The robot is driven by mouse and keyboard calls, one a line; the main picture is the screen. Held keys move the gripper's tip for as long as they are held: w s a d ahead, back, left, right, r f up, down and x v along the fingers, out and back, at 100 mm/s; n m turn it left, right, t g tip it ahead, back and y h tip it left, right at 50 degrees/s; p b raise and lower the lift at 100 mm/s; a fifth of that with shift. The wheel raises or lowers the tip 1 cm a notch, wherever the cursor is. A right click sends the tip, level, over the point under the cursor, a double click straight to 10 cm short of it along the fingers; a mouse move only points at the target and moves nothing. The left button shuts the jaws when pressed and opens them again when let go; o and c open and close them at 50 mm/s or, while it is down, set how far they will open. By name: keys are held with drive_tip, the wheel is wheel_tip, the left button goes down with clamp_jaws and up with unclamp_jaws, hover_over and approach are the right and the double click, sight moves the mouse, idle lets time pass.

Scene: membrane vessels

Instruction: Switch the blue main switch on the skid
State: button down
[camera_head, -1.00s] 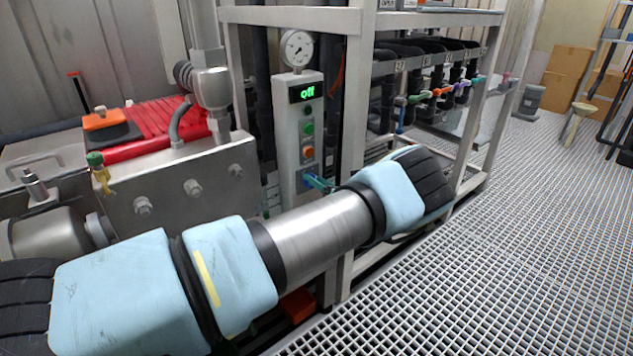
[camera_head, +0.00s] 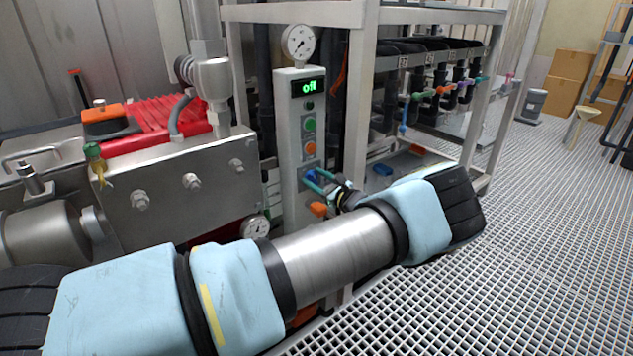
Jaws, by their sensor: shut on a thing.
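The blue main switch (camera_head: 311,176) is low on the front of a narrow grey control box (camera_head: 292,150) on the skid.
A pressure gauge (camera_head: 299,43) sits atop the box. An orange handle (camera_head: 318,209) is just below my gripper. A steel frame post (camera_head: 357,110) stands right of the box. Pipes with coloured valves (camera_head: 440,90) are behind the frame. Grating floor (camera_head: 545,200) is open at right.

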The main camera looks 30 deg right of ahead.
drive_tip(key=shift+f+n+b, duration=0.15)
drive_tip(key=shift+n+b, duration=0.15)
drive_tip(key=shift+n, duration=0.8)
drive_tip(key=shift+a, duration=0.1)
drive_tip(key=shift+c, duration=1.3)
unclamp_jaws()
drive_tip(key=shift+s, duration=0.1)
drive_tip(key=s+d+b, duration=0.1)
drive_tip(key=s+d, duration=0.1)
drive_tip(key=s, duration=0.8)
drive_tip(key=shift+s, duration=0.25)
drive_tip(key=shift+s, duration=0.1)
